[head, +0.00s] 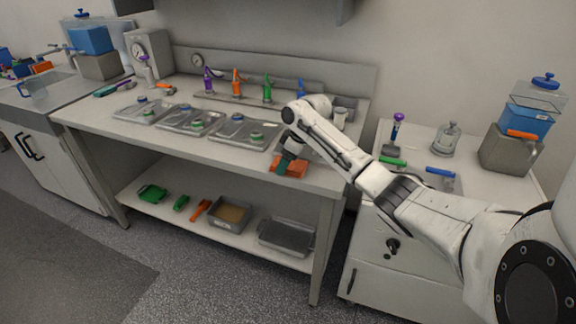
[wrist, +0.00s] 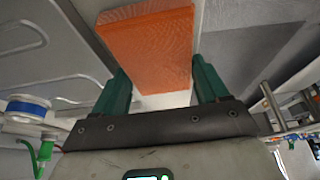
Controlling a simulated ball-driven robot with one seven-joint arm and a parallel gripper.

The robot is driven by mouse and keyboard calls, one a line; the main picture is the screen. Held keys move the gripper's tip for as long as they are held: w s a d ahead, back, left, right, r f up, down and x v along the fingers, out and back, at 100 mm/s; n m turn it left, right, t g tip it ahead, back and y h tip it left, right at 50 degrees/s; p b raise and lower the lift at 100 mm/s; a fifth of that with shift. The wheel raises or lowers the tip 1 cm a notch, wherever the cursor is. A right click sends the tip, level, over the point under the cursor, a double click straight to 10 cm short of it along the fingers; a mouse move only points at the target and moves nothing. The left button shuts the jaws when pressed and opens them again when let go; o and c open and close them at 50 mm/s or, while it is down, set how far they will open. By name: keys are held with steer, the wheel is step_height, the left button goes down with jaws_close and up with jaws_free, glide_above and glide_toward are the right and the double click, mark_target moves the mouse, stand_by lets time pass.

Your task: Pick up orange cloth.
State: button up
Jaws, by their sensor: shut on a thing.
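The orange cloth (head: 291,168) is a flat, folded rectangular block near the front right edge of the middle bench. It fills the top centre of the wrist view (wrist: 148,36). My gripper (head: 283,165) reaches down to the cloth from above. In the wrist view, the green fingers of my gripper (wrist: 158,75) stand on either side of the cloth's near end and are shut on it. Whether the cloth touches the bench top is hard to tell.
The middle bench (head: 200,150) has metal panels with lidded ports (head: 238,130) left of my gripper. Colored taps (head: 237,82) stand along its back. A lower shelf holds grey trays (head: 287,237). A right counter (head: 460,190) carries a grey box (head: 509,152) and tools.

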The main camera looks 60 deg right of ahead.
steer(key=shift+r, duration=0.35)
step_height(320, 180, up, 2)
steer(key=shift+r, duration=0.1)
steer(key=s+a+r, duration=0.4)
steer(key=s+r, duration=0.6)
steer(key=s, duration=0.3)
steer(key=shift+s+a, duration=0.15)
steer(key=shift+a, duration=0.05)
steer(key=shift+r, duration=0.1)
